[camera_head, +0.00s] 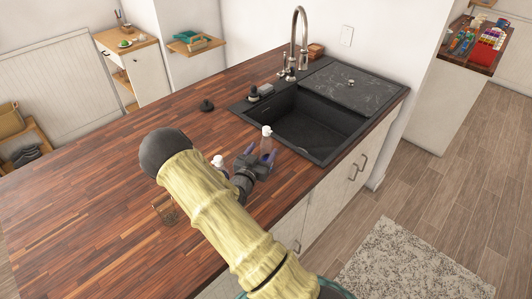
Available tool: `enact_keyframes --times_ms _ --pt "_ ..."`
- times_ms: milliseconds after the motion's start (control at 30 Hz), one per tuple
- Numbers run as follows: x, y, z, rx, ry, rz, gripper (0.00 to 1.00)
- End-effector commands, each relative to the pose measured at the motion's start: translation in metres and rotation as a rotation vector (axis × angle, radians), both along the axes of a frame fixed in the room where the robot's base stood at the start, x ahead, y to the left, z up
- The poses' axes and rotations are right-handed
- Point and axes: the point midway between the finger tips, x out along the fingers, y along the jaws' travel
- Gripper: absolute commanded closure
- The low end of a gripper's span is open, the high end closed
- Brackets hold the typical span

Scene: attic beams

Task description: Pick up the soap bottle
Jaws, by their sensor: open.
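A small clear bottle with a white top (266,141) stands on the wooden counter (110,190) close to the front left corner of the sink. Another small white-topped bottle (218,162) stands to its left, partly hidden by my arm. I cannot tell from the picture which of the two is the soap bottle. My gripper (255,157) is open, low over the counter, between the two bottles. Its right finger overlaps the lower part of the right bottle in this view. I cannot tell if they touch.
The dark sink (310,120) with a tall faucet (298,40) lies behind. A dark round item (206,105) and a small glass (166,210) stand on the counter. The counter's left part is clear. A far shelf (475,48) holds several colourful items.

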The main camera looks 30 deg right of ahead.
Motion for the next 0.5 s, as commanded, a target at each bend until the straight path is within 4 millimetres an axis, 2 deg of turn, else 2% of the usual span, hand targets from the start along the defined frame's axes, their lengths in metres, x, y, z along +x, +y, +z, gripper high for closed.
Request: enact_keyframes --times_ms 267,500 --pt "0.028 -0.036 0.003 -0.001 -0.001 -0.005 0.38" --pt "0.036 -0.039 0.000 -0.001 0.001 0.004 0.38"
